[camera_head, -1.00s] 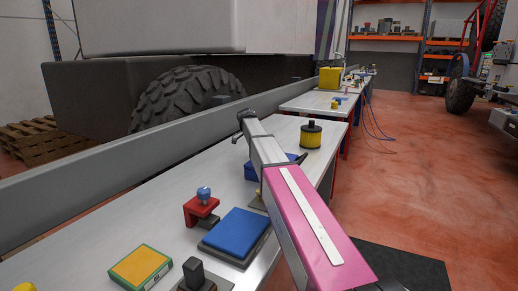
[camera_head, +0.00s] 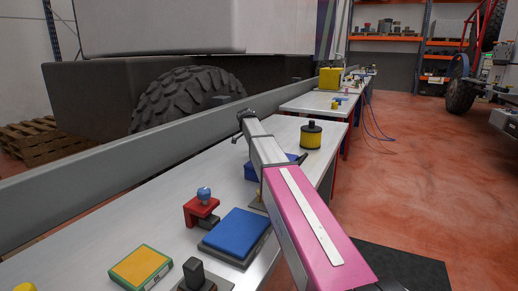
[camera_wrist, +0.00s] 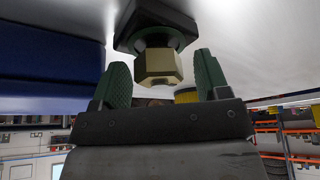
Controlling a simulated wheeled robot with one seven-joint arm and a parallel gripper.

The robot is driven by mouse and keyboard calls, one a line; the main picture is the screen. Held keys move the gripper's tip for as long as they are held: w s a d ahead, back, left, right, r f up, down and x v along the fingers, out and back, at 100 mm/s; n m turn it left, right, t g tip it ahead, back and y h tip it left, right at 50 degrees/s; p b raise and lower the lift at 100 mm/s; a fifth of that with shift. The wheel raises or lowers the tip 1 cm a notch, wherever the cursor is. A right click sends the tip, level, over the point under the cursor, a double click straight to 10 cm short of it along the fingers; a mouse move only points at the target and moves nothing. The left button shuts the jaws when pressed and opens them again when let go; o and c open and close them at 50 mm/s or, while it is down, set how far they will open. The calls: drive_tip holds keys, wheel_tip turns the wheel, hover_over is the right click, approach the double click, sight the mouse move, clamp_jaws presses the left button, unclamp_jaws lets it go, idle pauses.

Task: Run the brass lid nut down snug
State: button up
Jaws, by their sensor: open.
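The brass nut (camera_wrist: 157,68) shows in the wrist view, which looks upside down, with the bench surface at the top. My gripper (camera_wrist: 162,77) is open, with one green finger on each side of the nut. Gaps show between the nut and both fingers, so they look apart from it. In the head view my pink and grey arm reaches over the bench. My gripper's fingers and the nut cannot be made out there.
A blue box (camera_wrist: 45,55) is close on the left in the wrist view. The bench (camera_head: 150,225) also holds a yellow canister with a black top (camera_head: 311,137), a red clamp-like piece (camera_head: 200,210), a blue pad (camera_head: 236,234) and a yellow-green box (camera_head: 140,267).

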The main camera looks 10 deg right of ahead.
drive_tip(key=v, duration=1)
drive_tip(key=shift+r, duration=0.4)
drive_tip(key=shift+s+a, duration=0.1)
